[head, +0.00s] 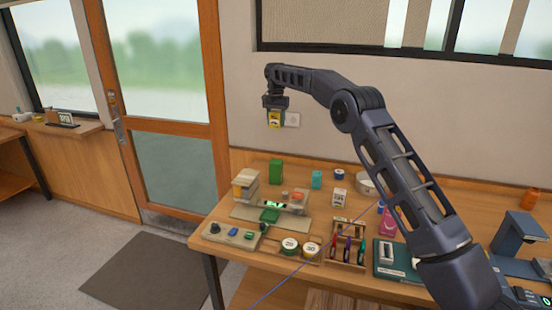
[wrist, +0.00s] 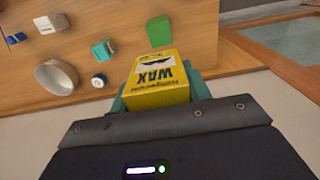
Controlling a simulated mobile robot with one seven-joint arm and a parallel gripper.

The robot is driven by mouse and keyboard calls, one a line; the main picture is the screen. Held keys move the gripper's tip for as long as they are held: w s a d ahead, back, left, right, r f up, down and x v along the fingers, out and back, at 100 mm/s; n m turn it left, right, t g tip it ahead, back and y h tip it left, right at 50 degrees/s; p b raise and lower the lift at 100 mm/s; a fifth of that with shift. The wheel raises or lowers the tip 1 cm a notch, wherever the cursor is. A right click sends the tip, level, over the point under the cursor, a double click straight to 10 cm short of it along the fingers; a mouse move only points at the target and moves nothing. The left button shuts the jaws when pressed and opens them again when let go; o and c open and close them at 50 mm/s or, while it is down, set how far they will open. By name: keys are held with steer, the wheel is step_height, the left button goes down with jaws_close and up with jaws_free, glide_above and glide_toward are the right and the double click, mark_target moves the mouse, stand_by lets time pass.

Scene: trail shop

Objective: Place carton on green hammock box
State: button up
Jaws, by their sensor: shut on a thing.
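My gripper (head: 275,106) is shut on a yellow carton marked WAX (wrist: 158,80), held high above the table's back left part. In the head view the carton (head: 275,119) hangs below the jaws, in front of the wall. In the wrist view the teal fingers sit on either side of it. A plain green box (head: 276,171), which fits the green hammock box, stands upright at the back left of the table, well below the gripper. It also shows in the wrist view (wrist: 159,32), beyond the carton and apart from it. Its label is not readable.
The air around the held carton is clear.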

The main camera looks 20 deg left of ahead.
mark_target(276, 161)
step_height(276, 161, down, 17)
steer(key=shift+f, duration=0.1)
stand_by(0.5)
steer(key=shift+f, duration=0.1)
steer(key=o, duration=1.1)
steer(key=shift+c, duration=0.2)
step_height(276, 161, up, 12)
